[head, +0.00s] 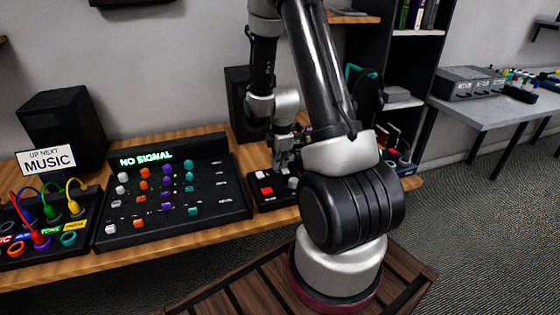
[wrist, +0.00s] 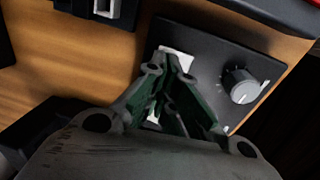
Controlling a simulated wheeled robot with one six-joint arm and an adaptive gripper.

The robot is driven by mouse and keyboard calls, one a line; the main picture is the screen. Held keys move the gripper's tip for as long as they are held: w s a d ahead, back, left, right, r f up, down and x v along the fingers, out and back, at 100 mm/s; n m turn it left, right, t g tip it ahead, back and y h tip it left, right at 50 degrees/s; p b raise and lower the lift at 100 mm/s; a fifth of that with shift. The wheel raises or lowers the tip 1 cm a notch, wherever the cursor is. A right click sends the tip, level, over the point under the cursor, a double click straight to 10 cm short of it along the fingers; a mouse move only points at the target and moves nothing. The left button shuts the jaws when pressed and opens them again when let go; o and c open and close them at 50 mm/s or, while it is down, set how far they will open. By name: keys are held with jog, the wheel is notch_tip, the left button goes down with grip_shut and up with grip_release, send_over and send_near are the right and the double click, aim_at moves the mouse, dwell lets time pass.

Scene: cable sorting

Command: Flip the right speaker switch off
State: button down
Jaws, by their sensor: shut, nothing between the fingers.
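My gripper (head: 284,163) is low over the right part of the wooden desk, at a small black box with red and white pieces (head: 266,190). In the wrist view my gripper (wrist: 172,66) is shut and empty, its fingertips over a black panel (wrist: 205,48). A white plate (wrist: 178,58) on that panel lies behind the fingertips and is partly hidden. A grey knob (wrist: 240,86) is to its right. I cannot make out the right speaker switch or its position. The right speaker (head: 239,108) stands at the back, partly behind my arm.
A mixer console (head: 170,205) with a green "NO SIGNAL" display is left of my gripper. A patch box with coloured cables (head: 50,218) and the left speaker (head: 65,125) are further left. A black box with a white-grey piece (wrist: 106,9) is at the wrist view's top.

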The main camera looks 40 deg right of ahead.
aim_at(280, 170)
jog(key=shift+w+f, duration=0.1)
jog(key=shift+f, duration=0.15)
jog(key=shift+s+a+r, duration=0.15)
jog(key=shift+s+a, duration=0.05)
jog(key=shift+s, duration=0.6)
jog(key=shift+w+r, duration=0.2)
jog(key=shift+r, duration=0.35)
notch_tip(280, 170, up, 13)
jog(key=w, duration=0.1)
jog(key=shift+d, duration=0.25)
jog(key=shift+w+f, duration=0.1)
